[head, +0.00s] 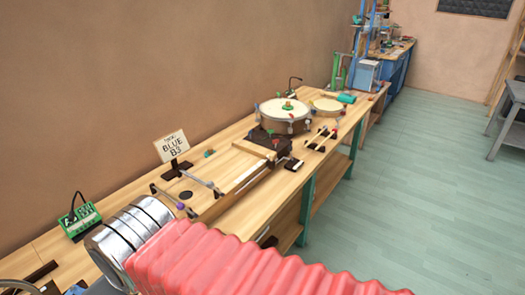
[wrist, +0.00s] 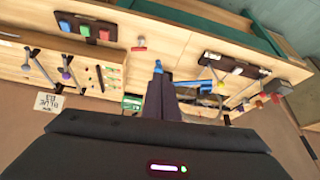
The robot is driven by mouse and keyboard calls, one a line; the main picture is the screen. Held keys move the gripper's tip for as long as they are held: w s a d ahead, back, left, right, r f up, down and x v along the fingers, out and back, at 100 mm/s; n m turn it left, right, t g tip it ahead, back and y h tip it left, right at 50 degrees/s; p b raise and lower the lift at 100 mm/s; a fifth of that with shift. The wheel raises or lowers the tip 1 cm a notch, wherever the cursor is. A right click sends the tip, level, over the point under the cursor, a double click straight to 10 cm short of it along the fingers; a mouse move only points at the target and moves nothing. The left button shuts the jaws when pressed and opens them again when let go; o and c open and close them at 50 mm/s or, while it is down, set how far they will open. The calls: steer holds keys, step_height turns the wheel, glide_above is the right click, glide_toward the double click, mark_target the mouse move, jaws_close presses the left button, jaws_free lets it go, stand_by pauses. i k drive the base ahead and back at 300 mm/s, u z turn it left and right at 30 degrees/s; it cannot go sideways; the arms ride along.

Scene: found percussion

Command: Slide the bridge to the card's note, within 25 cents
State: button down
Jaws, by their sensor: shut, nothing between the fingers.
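A card (head: 172,145) reading "BLUE B3" stands in a dark holder on the bench in the head view; it also shows upside down in the wrist view (wrist: 47,101). A long pale wooden box (head: 240,178) lies along the bench in front of the card. I cannot clearly make out the bridge. My gripper (wrist: 160,80) shows in the wrist view as dark fingers, closed together and empty, above the bench. Its fingers are not visible in the head view, where my arm fills the foreground.
Mallets (head: 185,195) lie by the box's near end. A large drum (head: 284,116) and a smaller drum (head: 327,106) stand farther along. A green device (head: 81,221) sits at the left by the wall. The floor (head: 430,170) right of the bench is clear.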

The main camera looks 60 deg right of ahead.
mark_target(271, 163)
steer(key=u, duration=1.5)
steer(key=k, duration=1.75)
steer(key=z, duration=1.15)
